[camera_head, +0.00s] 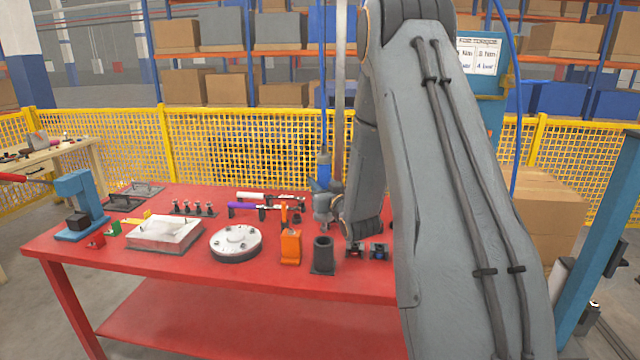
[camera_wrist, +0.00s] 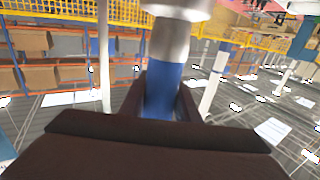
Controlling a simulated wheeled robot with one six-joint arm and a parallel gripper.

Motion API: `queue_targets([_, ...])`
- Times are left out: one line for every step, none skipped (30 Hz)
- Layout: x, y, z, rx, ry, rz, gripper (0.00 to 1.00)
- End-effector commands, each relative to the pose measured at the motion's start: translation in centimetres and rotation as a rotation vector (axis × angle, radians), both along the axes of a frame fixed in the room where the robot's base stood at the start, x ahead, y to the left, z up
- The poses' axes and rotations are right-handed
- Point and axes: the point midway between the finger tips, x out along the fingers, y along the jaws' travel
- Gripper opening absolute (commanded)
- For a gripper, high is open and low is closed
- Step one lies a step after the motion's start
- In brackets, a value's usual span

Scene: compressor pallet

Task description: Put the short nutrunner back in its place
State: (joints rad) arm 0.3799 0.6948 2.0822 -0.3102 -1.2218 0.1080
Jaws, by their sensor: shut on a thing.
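My gripper (camera_wrist: 162,100) is shut on a blue and silver cylindrical tool, which looks like the short nutrunner (camera_wrist: 165,82). The wrist view shows its blue body between the dark jaws and a silver collar above. In the head view, a blue tool body (camera_head: 323,168) stands upright above the table, with a line running up from it. My gripper (camera_head: 322,188) is beside it, small and partly hidden by my arm. An open dark grey cup-shaped holder (camera_head: 323,254) stands at the table's front, below my gripper.
The red table (camera_head: 190,272) also bears an orange block (camera_head: 290,247), a round flanged cover (camera_head: 235,242), a pale rectangular casting (camera_head: 165,232), a blue press (camera_head: 78,205) and tools lying on rests (camera_head: 262,207). Small blue-black parts (camera_head: 378,251) sit right of the cup. Yellow mesh fencing (camera_head: 240,155) stands behind.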

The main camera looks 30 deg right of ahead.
Motion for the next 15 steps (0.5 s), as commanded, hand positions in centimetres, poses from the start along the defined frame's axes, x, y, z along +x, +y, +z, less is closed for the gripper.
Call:
queue_targets([0.04, -0.02, -0.02, 0.0, -0.002, 0.0, 0.0])
queue_targets([0.04, -0.02, -0.06, 0.0, -0.002, 0.0, 0.0])
queue_targets([0.04, -0.02, -0.13, 0.0, -0.002, 0.0, 0.0])
queue_targets([0.04, -0.01, -0.18, 0.0, -0.002, 0.0, 0.0])
queue_targets([0.04, -0.02, -0.23, 0.0, -0.002, 0.0, 0.0])
queue_targets([0.04, -0.02, -0.29, 0.0, -0.002, 0.0, 0.0])
queue_targets([0.04, -0.01, -0.33, 0.0, -0.002, 0.0, 0.0])
queue_targets([0.03, -0.02, -0.39, 0.0, -0.002, 0.0, 0.0])
queue_targets([0.04, -0.01, -0.45, 0.0, -0.002, 0.0, 0.0])
queue_targets([0.04, -0.02, -0.5, 0.0, -0.002, 0.0, 0.0])
queue_targets([0.04, -0.01, -0.54, 0.0, -0.002, 0.0, 0.0])
queue_targets([0.03, -0.01, -0.61, 0.0, -0.002, 0.0, 0.0])
queue_targets([0.03, -0.02, -0.66, 0.0, -0.002, 0.0, 0.0])
queue_targets([0.03, -0.01, -0.71, 0.0, -0.002, 0.0, 0.0])
queue_targets([0.03, -0.01, -0.77, 0.0, -0.002, 0.0, 0.0])
